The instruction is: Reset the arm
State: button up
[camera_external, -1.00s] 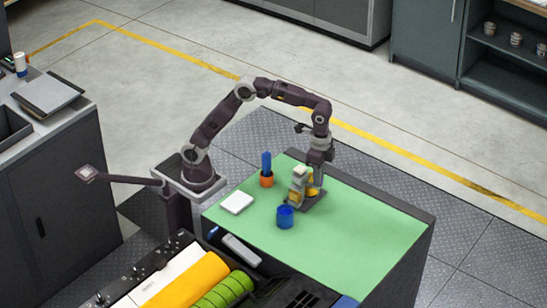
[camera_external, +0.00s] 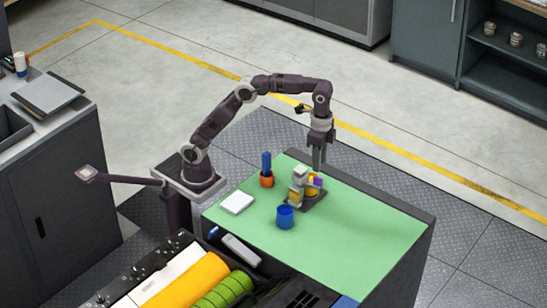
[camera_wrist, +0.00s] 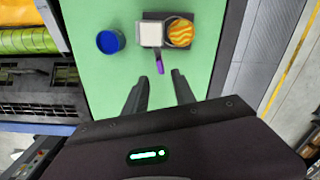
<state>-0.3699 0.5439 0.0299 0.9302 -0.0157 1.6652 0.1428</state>
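My gripper (camera_external: 319,158) hangs pointing down above the back of the green mat (camera_external: 340,245), just above and behind a small ink unit (camera_external: 298,187) on a dark base plate. In the wrist view my gripper's two fingers (camera_wrist: 160,95) are apart with nothing between them. The ink unit there shows a white block (camera_wrist: 151,34), a round orange-and-yellow patterned part (camera_wrist: 180,32) and a small purple piece (camera_wrist: 160,67) at its near edge. The fingers are clear of the unit.
A blue cup (camera_external: 285,217) stands in front of the unit. A blue cylinder (camera_external: 266,162) stands in an orange holder (camera_external: 267,179) to its left. A white square block (camera_external: 237,202) lies near the mat's left edge. Orange and green rolls (camera_external: 190,283) lie in front. The mat's right side is clear.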

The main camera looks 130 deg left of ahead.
dwell(0.4)
jog(key=s+d+r+m+t, duration=0.1)
jog(key=s+d+r+t, duration=0.25)
jog(key=s+d, duration=0.85)
jog(key=s+d+f+m+t, duration=0.1)
jog(key=s+d+f, duration=0.1)
jog(key=s+f, duration=0.2)
jog(key=s+d+f+t, duration=0.1)
jog(key=s+f, duration=0.3)
jog(key=s, duration=0.7)
jog(key=shift+s+d+f+m, duration=0.2)
jog(key=shift+s+d+m, duration=0.15)
jog(key=shift+d, duration=0.55)
